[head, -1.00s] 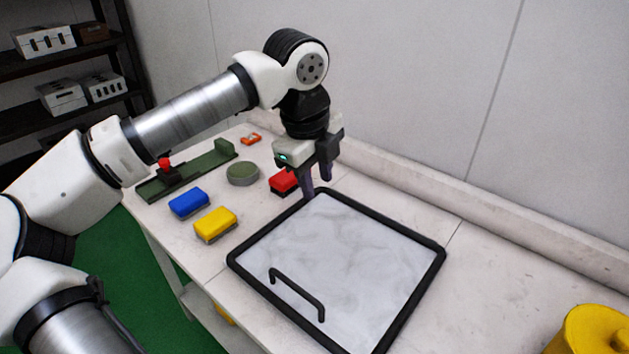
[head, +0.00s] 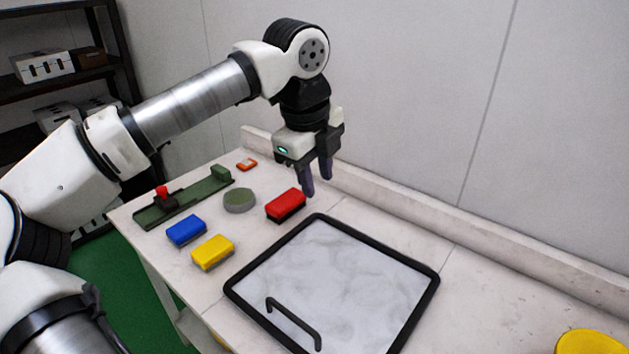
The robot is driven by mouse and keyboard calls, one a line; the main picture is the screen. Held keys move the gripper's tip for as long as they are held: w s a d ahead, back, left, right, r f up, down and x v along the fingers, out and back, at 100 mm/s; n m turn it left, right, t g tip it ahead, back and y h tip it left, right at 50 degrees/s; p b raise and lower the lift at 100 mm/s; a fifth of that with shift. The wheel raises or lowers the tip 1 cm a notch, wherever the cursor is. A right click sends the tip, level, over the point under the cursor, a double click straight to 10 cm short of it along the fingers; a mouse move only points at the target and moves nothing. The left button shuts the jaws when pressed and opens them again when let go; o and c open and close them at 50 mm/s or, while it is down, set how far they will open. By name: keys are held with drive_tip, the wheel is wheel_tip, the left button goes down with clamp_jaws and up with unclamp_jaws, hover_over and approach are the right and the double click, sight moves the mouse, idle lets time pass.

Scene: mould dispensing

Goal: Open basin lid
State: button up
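The basin lid (head: 340,272) is a pale marbled square panel inside a black frame (head: 262,252), lying flat and shut on the worktop. Its black bar handle (head: 293,324) stands near the front left edge. My gripper (head: 318,186) hangs fingers down above the table, beyond the far left corner of the lid and just right of the red block. The two dark fingers are apart with nothing between them. The gripper is well away from the handle. The inside of the basin is hidden under the lid.
Red (head: 286,204), blue (head: 186,231) and yellow (head: 213,251) blocks, a round green-grey disc (head: 240,199) and a green fixture with a red knob (head: 180,199) stand left of the lid. A yellow container (head: 590,342) is at lower right.

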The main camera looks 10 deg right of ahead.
drive_tip(key=shift+r, duration=0.25)
drive_tip(key=shift+f, duration=0.1)
idle(0.4)
